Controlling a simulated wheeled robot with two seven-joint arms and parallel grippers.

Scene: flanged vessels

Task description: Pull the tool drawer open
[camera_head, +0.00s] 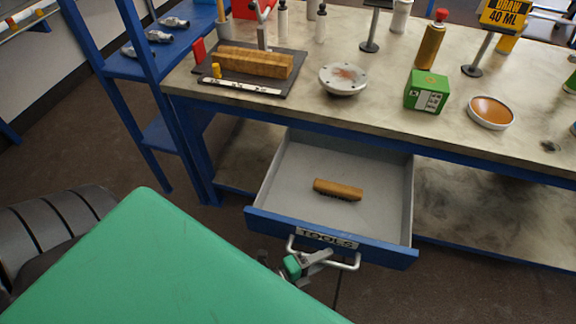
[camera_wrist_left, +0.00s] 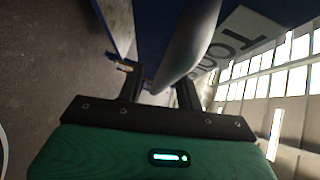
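The tool drawer (camera_head: 280,222) hangs under the workbench and is pulled well out. Its blue front has a label reading TOOLS and a light metal bar handle (camera_head: 345,266). A brush with a wooden back (camera_head: 338,189) lies on the drawer's grey floor. My left gripper (camera_head: 318,258) is at the left part of the handle. In the left wrist view, its two dark fingers (camera_wrist_left: 160,92) stand apart with the handle (camera_wrist_left: 190,50) between them, and a narrow gap shows beside the left finger. My right gripper is out of view.
The workbench top (camera_head: 390,85) carries a dark mat with a wooden block (camera_head: 254,63), a white flanged disc (camera_head: 343,79), a green box (camera_head: 427,91) and an orange-filled dish (camera_head: 491,112). A blue shelf rack (camera_head: 130,68) stands left. The floor right of the drawer is clear.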

